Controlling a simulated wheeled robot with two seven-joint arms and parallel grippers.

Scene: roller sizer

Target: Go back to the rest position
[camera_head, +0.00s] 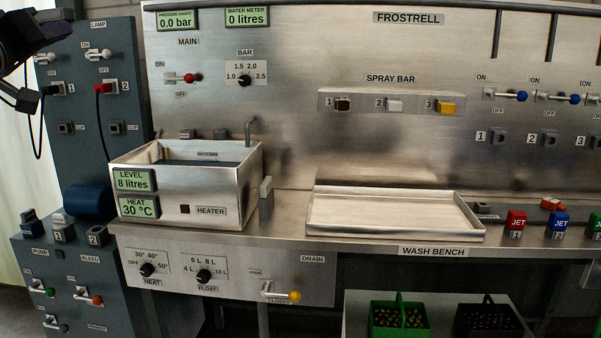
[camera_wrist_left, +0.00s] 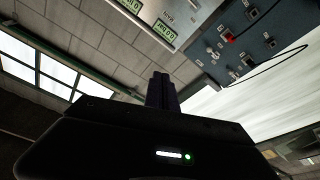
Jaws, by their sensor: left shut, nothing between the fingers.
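My left arm comes in at the top left corner of the head view. Its dark gripper (camera_head: 27,100) hangs in the air in front of the left edge of the blue-grey lamp panel. In the left wrist view the fingers (camera_wrist_left: 161,90) are together, with nothing between them. The wrist is turned so that the room appears tilted. My right gripper is in neither view.
The lamp panel (camera_head: 85,150) with switches and cables stands close beside the left gripper. A steel tank (camera_head: 235,190) and an empty shallow tray (camera_head: 390,212) are on the wash bench. A green crate (camera_head: 398,318) and a black crate (camera_head: 490,318) stand below.

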